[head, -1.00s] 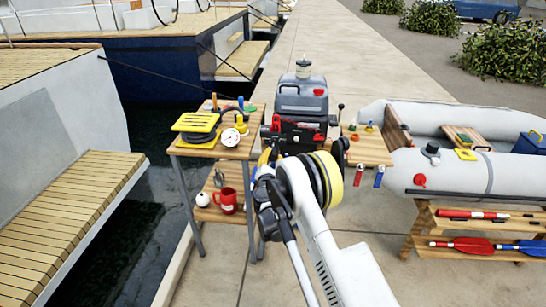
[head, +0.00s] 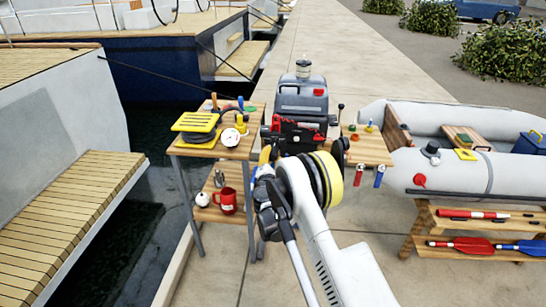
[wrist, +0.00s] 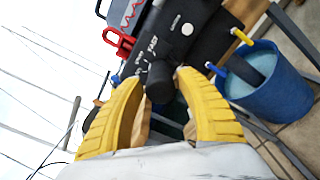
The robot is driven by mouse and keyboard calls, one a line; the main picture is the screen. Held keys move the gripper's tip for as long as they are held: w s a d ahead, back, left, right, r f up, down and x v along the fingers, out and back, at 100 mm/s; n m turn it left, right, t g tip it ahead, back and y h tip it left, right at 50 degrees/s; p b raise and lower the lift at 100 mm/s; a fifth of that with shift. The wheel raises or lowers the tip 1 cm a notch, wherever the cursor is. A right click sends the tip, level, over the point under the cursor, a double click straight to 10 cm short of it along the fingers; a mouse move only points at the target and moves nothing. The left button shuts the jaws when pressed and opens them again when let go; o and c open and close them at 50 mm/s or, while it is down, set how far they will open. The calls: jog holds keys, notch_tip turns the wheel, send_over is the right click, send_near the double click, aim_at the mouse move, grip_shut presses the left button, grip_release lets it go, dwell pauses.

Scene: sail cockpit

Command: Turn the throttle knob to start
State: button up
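In the wrist view, a black throttle knob (wrist: 160,82) sticks out from the dark panel (wrist: 172,38), which carries white markings including the word FAST. My gripper (wrist: 158,80) has its yellow fingers on both sides of the knob. The right fingertip is close to the knob; a gap shows at the left one. The fingers are open, and firm contact cannot be seen.
A blue bucket (wrist: 268,88) stands at the right in the wrist view. The wooden table (head: 235,150) with tools is left of my arm; the grey inflatable boat (head: 455,175) is right. Open pavement lies behind.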

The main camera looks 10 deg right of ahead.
jog(key=shift+o, duration=0.3)
jog(key=v, duration=0.7)
jog(key=shift+s, duration=0.25)
jog(key=shift+r, duration=0.1)
